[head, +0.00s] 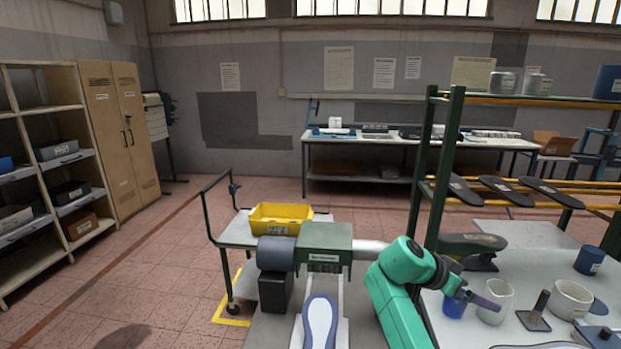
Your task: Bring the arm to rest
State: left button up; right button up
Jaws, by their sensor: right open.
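My right arm, teal green, rises from the bottom centre and bends to the right. Its gripper (482,299) is at the workbench (520,235), close to a white cup (497,302) and a blue cup (454,305). The gripper is small and partly hidden, and I see nothing held in it. I cannot tell whether it touches the white cup. A dark shoe last (470,245) with a yellow label lies on the bench behind the arm. My left gripper is not in view.
A green-grey machine (325,240) stands left of my arm, with a blue-and-white sole (320,322) below it. A yellow crate (279,217) sits on a cart behind it. A white pot (569,300) and a dark stand (535,315) are right of the gripper. Open floor lies left.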

jog(key=s+a+f+n+t+y, duration=0.1)
jog(key=s+a+f+n+y, duration=0.15)
jog(key=s+f+n, duration=0.5)
jog(key=s+a+f+n+t+y, duration=0.15)
jog(key=s+f+y, duration=0.25)
jog(key=f, duration=0.6)
jog(key=s+a+f+n+y, duration=0.2)
jog(key=s+a+n+y, duration=0.45)
jog(key=s, duration=0.65)
notch_tip(320, 180, down, 30)
jog(key=s+a+n+g+h+b, duration=0.1)
jog(key=s+g+b, duration=0.1)
jog(key=b, duration=0.6)
pick_arm(q)
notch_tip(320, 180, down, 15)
jog(key=b, duration=0.7)
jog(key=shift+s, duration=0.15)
pick_arm(e)
jog(key=s+d+f, duration=0.1)
jog(key=s+f, duration=0.7)
jog(key=f, duration=0.3)
jog(key=s+d+f, duration=0.1)
jog(key=s+f, duration=0.7)
jog(key=f, duration=0.3)
jog(key=shift+s+d+f+g, duration=0.3)
jog(key=shift+d+f+g, duration=0.05)
jog(key=shift+g, duration=0.1)
